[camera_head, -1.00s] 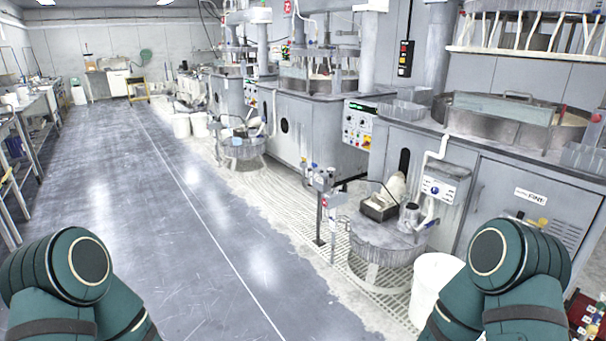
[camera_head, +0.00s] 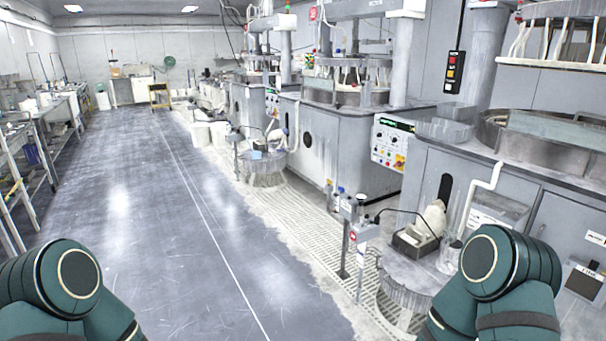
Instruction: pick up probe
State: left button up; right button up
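I cannot make out a probe for certain at this size. A thin dark curved line (camera_head: 408,212) arches above the round grey drum (camera_head: 404,280) at the lower right, but I cannot tell what it is. On the drum's top are a dark tray (camera_head: 413,244) with a pale lumpy object (camera_head: 434,217) and a grey cup (camera_head: 449,254). Only the teal upper parts of my two arms show, at the lower left and lower right corners. Neither gripper is in view. My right arm covers the area right of the drum.
A row of grey polishing machines (camera_head: 340,150) lines the right side. A post with small valves (camera_head: 350,208) stands left of the drum, on a pale grating (camera_head: 310,218). Benches (camera_head: 45,125) run along the left. The grey floor aisle (camera_head: 130,200) between is clear.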

aim_at(361, 198)
jog(key=i, duration=2.9)
jog(key=i+z, duration=0.2)
jog(key=i, duration=0.15)
jog(key=i+j+z, duration=0.25)
jog(key=i, duration=0.15)
jog(key=l, duration=0.1)
